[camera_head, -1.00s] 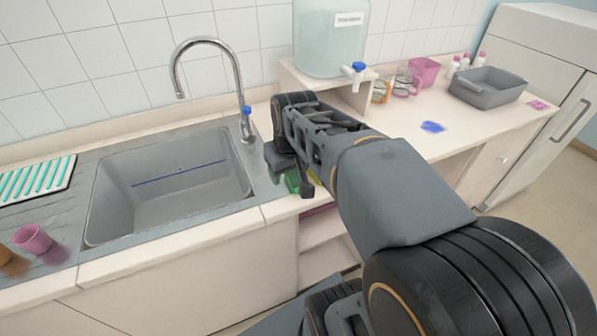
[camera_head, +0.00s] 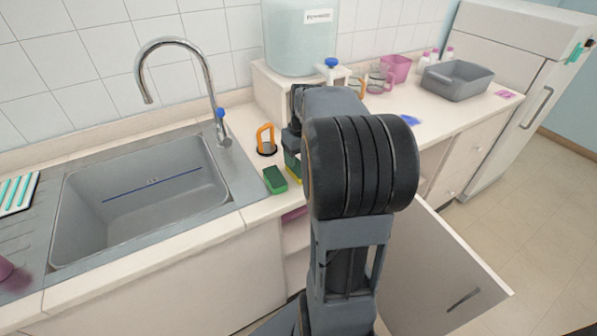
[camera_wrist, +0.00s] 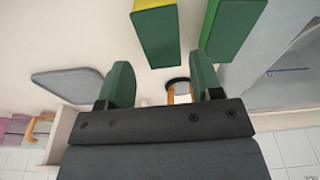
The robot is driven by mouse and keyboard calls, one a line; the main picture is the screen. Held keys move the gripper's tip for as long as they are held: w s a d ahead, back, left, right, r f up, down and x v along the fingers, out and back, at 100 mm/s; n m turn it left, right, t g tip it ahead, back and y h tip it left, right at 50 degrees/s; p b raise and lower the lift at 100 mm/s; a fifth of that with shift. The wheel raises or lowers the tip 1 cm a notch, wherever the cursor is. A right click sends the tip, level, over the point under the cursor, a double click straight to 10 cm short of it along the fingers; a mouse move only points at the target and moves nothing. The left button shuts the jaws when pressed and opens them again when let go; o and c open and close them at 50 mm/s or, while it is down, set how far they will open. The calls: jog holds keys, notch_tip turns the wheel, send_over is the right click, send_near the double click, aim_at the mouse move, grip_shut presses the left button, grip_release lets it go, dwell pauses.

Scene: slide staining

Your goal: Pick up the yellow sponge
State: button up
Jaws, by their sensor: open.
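Two two-tone sponges lie on the counter right of the sink. In the head view, a green sponge (camera_head: 275,180) is in the open, and a green-and-yellow sponge (camera_head: 294,168) is partly hidden by my arm. In the wrist view, one sponge (camera_wrist: 156,38) is mostly green with yellow at its upper end.
An orange-handled tool on a black disc (camera_head: 266,141) stands by the sponges. The sink (camera_head: 145,200) and tap (camera_head: 180,42) are left. A water tank (camera_head: 299,38) stands on a white stand behind. A grey tub (camera_head: 458,80) and pink cup (camera_head: 397,68) sit farther right.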

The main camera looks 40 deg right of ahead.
aim_at(298, 167)
jog(key=shift+w+f, duration=0.2)
jog(key=shift+f, duration=1.15)
jog(key=shift+w+f, duration=0.2)
jog(key=shift+f, duration=1.15)
jog(key=shift+f, duration=0.25)
jog(key=c, duration=0.7)
jog(key=shift+o, duration=0.2)
jog(key=shift+r, duration=0.15)
